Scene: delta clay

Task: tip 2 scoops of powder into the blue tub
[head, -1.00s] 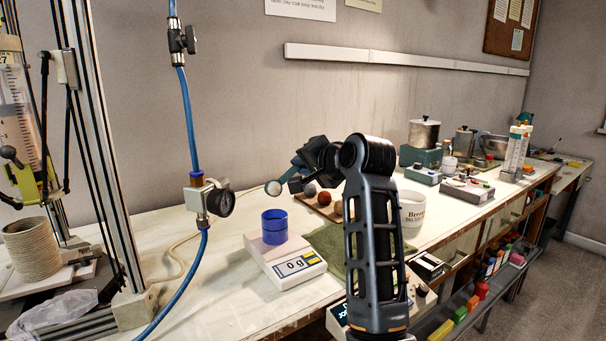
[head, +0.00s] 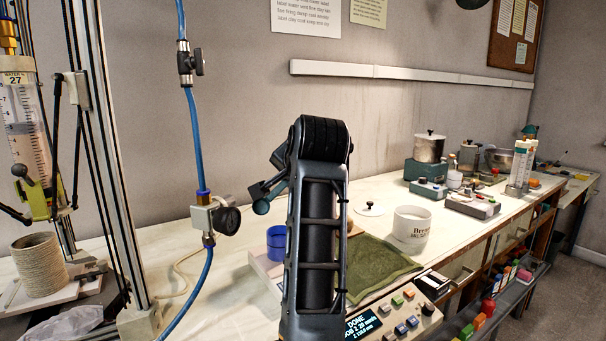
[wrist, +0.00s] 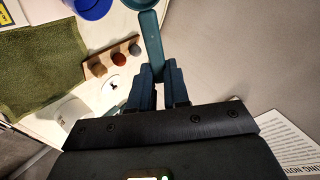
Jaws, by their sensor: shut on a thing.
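The blue tub (head: 277,240) stands upright on the white scale (head: 262,268); my arm covers its right side and the scale's display. In the wrist view the tub (wrist: 93,8) shows at the top edge. My gripper (wrist: 157,78) is shut on the handle of a teal scoop (wrist: 151,40). The scoop's bowl is cut off by the top edge there, beside the tub. In the head view the scoop's bowl (head: 262,206) is small, left of my arm and above the tub; I cannot tell whether it holds powder. A white lettered container (head: 410,228) stands open to the right; its contents are hidden.
A round lid (head: 369,208) lies beside the container. A green cloth (head: 375,268) lies in front. A blue hose (head: 193,140) with valves hangs left of the scale. A button box (head: 395,320) sits at the front.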

